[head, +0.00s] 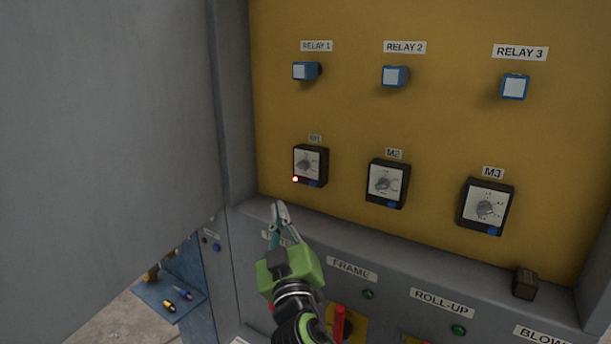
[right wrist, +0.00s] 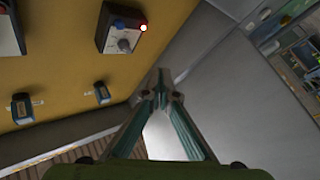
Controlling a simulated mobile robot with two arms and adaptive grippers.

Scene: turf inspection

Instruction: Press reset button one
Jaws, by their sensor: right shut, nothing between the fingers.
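The M1 relay box (head: 309,166) is a dark box with a pale face and a grey dial, mounted on the yellow panel. Its small red light (head: 295,179) is lit at the lower left, and a blue reset button (head: 313,183) sits at its lower right. The box also shows at the top of the right wrist view (right wrist: 122,28), with the red light glowing there. My right gripper (head: 279,208) is shut and empty. Its fingertips are below and left of M1, apart from the button. My left gripper is not in view.
M2 (head: 387,184) and M3 (head: 486,206) boxes stand to the right, their lights unlit. Blue relays (head: 394,76) sit above. A grey ledge (head: 400,228) runs below the panel, with a small brown block (head: 525,284). A grey cabinet door (head: 110,120) fills the left.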

